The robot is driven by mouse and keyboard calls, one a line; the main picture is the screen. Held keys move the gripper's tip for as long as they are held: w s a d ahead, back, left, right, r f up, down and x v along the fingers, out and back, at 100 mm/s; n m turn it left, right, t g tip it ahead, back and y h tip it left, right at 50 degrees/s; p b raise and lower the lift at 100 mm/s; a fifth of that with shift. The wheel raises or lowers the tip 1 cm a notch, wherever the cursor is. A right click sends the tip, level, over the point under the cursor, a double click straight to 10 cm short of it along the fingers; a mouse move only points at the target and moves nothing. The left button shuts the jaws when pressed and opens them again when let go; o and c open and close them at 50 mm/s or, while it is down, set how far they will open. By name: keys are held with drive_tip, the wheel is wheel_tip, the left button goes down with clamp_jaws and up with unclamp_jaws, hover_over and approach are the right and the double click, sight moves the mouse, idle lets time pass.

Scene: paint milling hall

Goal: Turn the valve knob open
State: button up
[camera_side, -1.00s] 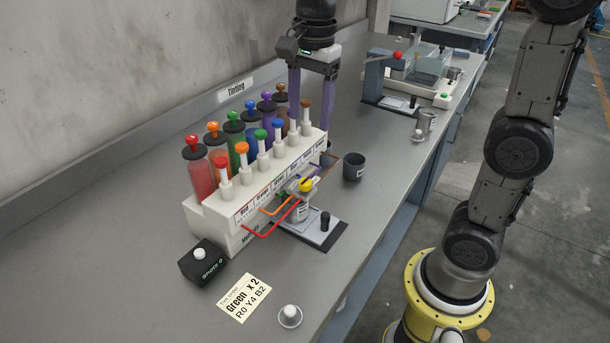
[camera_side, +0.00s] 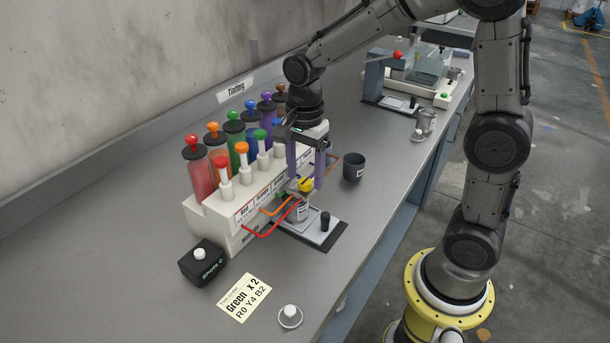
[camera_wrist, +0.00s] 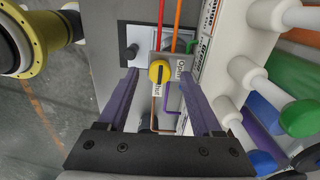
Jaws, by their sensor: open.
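The valve knob (camera_side: 306,185) is a small yellow round knob on a grey plate at the front of the white tinting manifold. In the wrist view the knob (camera_wrist: 159,72) has a dark slot running up and down, with a "Shut" label just below it and an "Open" label to its right. My gripper (camera_side: 305,182) points down at the knob, its purple fingers open. In the wrist view my gripper (camera_wrist: 161,72) has one finger on each side of the knob, with gaps showing. Whether the fingertips are level with the knob is unclear.
Red and orange tubes (camera_side: 266,232) run from the white manifold (camera_side: 232,215) to the valve. A dark cup (camera_side: 353,167) stands to the right. A black box with a white button (camera_side: 203,262) and an order card (camera_side: 244,298) lie in front.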

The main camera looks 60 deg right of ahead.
drive_tip(key=shift+f, duration=0.65)
clamp_jaws()
